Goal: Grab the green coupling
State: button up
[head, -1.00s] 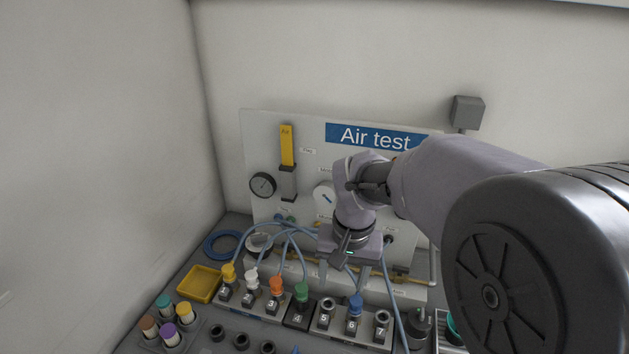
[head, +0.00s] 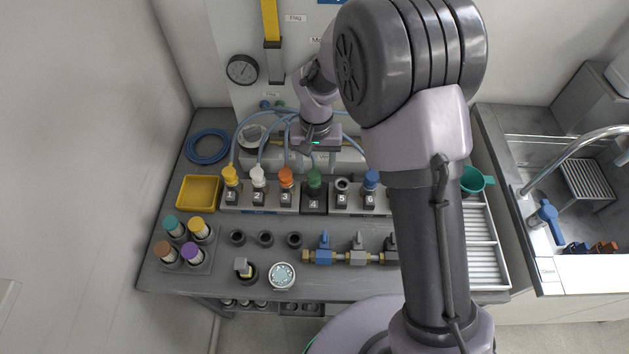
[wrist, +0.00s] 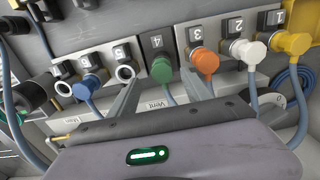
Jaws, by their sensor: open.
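The green coupling (head: 314,182) sits on the dark block numbered 4, in the middle of the numbered row. My gripper (head: 315,160) is just behind and above it in the head view, open and empty. In the wrist view, where the numbers are upside down, the green coupling (wrist: 161,70) shows between the two spread fingers of my gripper (wrist: 161,78). A hose runs from it back under the gripper. I cannot tell how far the fingertips are from it, and no contact shows.
An orange coupling (head: 286,178) on block 3 is the close neighbour on one side, and an empty grey socket (head: 342,186) on block 5 on the other. White, yellow and blue couplings stand along the row. Blue hoses run behind. Valves (head: 324,247) stand in front.

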aim_at(314, 174)
jog(key=f+b, duration=0.1)
jog(key=f, duration=0.1)
jog(key=f+b, duration=0.1)
jog(key=f, duration=0.2)
jog(key=shift+s+a, duration=0.1)
jog(key=shift+a, duration=0.1)
jog(key=shift+r, duration=0.2)
grip_shut()
